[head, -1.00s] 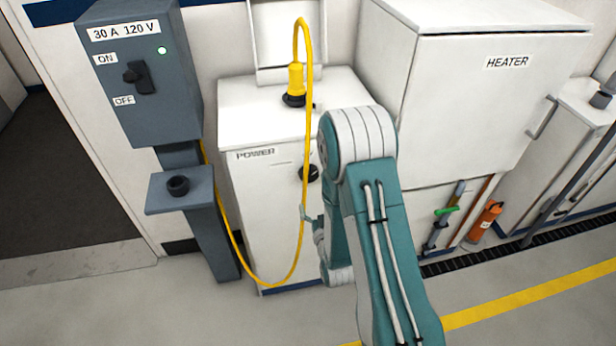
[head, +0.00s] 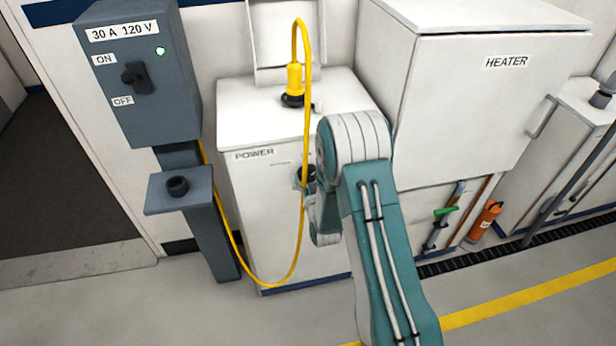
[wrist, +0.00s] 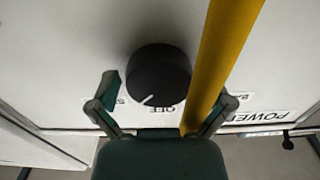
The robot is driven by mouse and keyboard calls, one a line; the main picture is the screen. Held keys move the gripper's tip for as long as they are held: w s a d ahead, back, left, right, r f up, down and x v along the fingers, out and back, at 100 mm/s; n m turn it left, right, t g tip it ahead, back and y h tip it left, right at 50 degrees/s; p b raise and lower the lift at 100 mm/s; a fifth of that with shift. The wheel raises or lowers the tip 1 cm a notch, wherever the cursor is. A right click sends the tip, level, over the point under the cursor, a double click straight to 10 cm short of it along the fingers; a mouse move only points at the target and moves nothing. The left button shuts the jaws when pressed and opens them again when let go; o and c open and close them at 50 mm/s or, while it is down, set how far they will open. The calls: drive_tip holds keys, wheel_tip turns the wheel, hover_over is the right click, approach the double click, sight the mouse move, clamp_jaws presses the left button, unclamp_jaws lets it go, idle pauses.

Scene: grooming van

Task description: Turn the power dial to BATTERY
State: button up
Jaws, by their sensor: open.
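The power dial (wrist: 158,75) is a black round knob on the white POWER cabinet (head: 262,200). In the wrist view it lies between the two spread fingers of my gripper (wrist: 167,96). Its white pointer line is at its lower-left edge, near the OFF label (wrist: 162,108). A partly hidden label starting "BA" (wrist: 240,97) is to the right. My gripper is open; I cannot tell if a finger touches the dial. In the head view the dial (head: 309,174) is partly covered by the yellow cable and my arm.
A yellow cable (head: 306,130) loops from a plug on the cabinet top down past the dial. In the wrist view the cable (wrist: 222,55) runs between the dial and the right finger. A grey switch box (head: 140,80) stands left, the HEATER cabinet (head: 470,110) right.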

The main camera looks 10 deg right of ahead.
drive_tip(key=c, duration=0.9)
drive_tip(key=n, duration=0.4)
drive_tip(key=shift+d+r+n, duration=0.1)
drive_tip(key=shift+n, duration=0.3)
drive_tip(key=n, duration=0.4)
drive_tip(key=shift+n, duration=0.3)
drive_tip(key=n, duration=0.4)
drive_tip(key=shift+n, duration=2.3)
